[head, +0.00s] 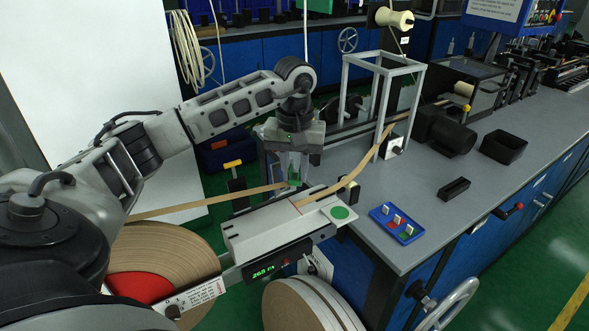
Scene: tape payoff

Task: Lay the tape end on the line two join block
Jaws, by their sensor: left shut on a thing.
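The join block (262,229) is a long pale block on an arm at the bench's near left corner. It has a thin red line across its top and a green dot (340,212) at its right end. A brown tape (200,207) rises from the large reel (180,252) at lower left to my left gripper (293,180). My left gripper points down, shut on the tape end just behind and above the block. The exact grip is small and partly hidden. Another brown tape (345,182) runs from the block's top back through a metal frame. My right gripper is out of view.
A metal frame (383,70) stands on the grey bench behind the block. A blue tray (397,224) with small coloured pieces, a black slotted block (453,189) and a black bin (503,147) are to the right. The bench between them is clear.

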